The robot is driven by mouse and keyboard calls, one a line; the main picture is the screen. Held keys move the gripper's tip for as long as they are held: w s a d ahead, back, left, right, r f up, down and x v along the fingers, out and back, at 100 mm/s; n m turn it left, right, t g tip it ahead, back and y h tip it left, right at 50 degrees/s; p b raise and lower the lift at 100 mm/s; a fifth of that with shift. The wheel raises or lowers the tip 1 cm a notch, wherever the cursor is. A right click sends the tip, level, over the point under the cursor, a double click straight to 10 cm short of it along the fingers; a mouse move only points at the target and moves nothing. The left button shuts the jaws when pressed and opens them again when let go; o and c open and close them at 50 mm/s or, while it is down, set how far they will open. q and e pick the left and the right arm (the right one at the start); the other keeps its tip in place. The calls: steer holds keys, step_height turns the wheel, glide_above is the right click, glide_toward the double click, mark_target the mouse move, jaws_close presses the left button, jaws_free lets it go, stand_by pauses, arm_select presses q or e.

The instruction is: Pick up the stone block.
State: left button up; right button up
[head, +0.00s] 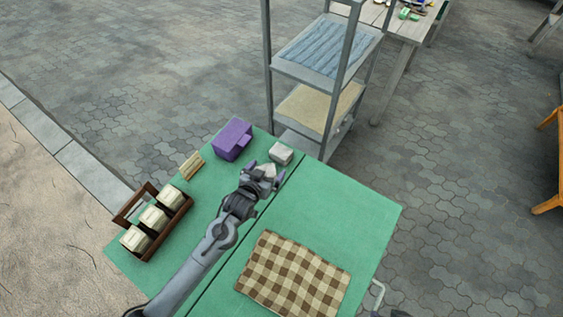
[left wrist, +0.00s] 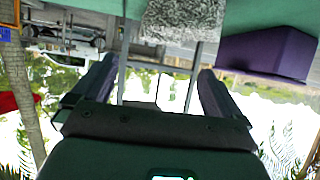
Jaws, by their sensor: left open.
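The stone block (head: 280,152) is a small light grey block on the green table, near its far edge. In the left wrist view the stone block (left wrist: 182,20) shows as a rough, speckled grey shape at the top, beyond the fingertips and partly cut off by the picture edge. My left gripper (head: 265,172) is open just short of the block in the head view. In the left wrist view its two fingers (left wrist: 155,80) stand wide apart with nothing between them. My right gripper is not in view.
A purple box (head: 232,139) stands left of the block. Pale sticks (head: 190,165) and a brown wooden crate (head: 184,209) with several pale blocks lie farther left. A checkered cloth (head: 293,274) covers the front right. A metal shelf (head: 340,72) stands behind the table.

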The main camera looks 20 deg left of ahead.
arm_select(q)
steer(key=shift+w+f, duration=0.3)
steer(key=shift+f, duration=0.05)
steer(key=shift+w+b, duration=0.3)
steer(key=shift+b, duration=0.15)
steer(key=b, duration=0.1)
glide_toward(281, 150)
steer(key=shift+w+f, duration=0.75)
steer(key=shift+w, duration=0.05)
steer(key=shift+w+f+b, duration=0.2)
steer(key=shift+w+b, duration=0.15)
steer(key=shift+b, duration=0.05)
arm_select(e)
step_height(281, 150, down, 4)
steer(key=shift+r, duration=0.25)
arm_select(q)
steer(key=shift+b+x, duration=1)
steer(key=shift+x, duration=1.3)
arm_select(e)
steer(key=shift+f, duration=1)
arm_select(q)
steer(key=shift+w+r, duration=0.1)
steer(key=shift+r, duration=0.05)
steer(key=c, duration=1.4)
steer(key=shift+r, duration=0.1)
